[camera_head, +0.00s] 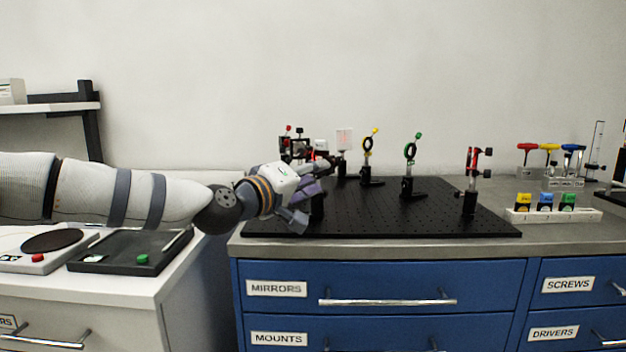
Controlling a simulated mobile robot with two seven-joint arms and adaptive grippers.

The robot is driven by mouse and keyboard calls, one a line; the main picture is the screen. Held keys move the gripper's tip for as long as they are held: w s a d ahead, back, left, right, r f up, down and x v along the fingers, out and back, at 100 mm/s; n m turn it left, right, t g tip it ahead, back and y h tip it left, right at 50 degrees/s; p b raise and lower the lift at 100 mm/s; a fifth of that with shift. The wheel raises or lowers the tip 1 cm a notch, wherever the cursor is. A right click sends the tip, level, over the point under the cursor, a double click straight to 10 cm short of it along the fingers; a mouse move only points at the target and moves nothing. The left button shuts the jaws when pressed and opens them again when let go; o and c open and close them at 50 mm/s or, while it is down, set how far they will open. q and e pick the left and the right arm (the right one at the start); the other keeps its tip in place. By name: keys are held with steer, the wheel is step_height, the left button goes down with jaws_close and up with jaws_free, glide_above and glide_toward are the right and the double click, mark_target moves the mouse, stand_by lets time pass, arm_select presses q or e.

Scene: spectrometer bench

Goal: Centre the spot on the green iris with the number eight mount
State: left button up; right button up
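The green iris (410,151) stands upright on a black post and base, right of the middle of the black breadboard (440,222). My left gripper (310,193) is at the breadboard's left end, beside a dark post, partly covering the mounts there. Whether its fingers are open or touching a mount is unclear. Black mounts with red knobs (287,143) stand behind it. Another mount with a red front (470,161) stands at the right of the board. No number eight can be read on any mount, and no light spot can be made out on the green iris. My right gripper is out of view.
A yellow iris (367,145) and a white card (344,138) stand between my gripper and the green iris. Coloured-handled drivers (549,148) and a rack of small coloured boxes (553,214) are at the right. The board's front middle is clear.

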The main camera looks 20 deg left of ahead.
arm_select(q)
jaws_close()
steer(key=shift+r, duration=0.1)
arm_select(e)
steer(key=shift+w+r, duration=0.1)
arm_select(q)
steer(key=shift+m+p, duration=1.35)
steer(key=shift+m, duration=2.85)
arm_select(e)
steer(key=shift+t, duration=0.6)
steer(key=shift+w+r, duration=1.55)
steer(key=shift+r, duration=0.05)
arm_select(q)
jaws_free()
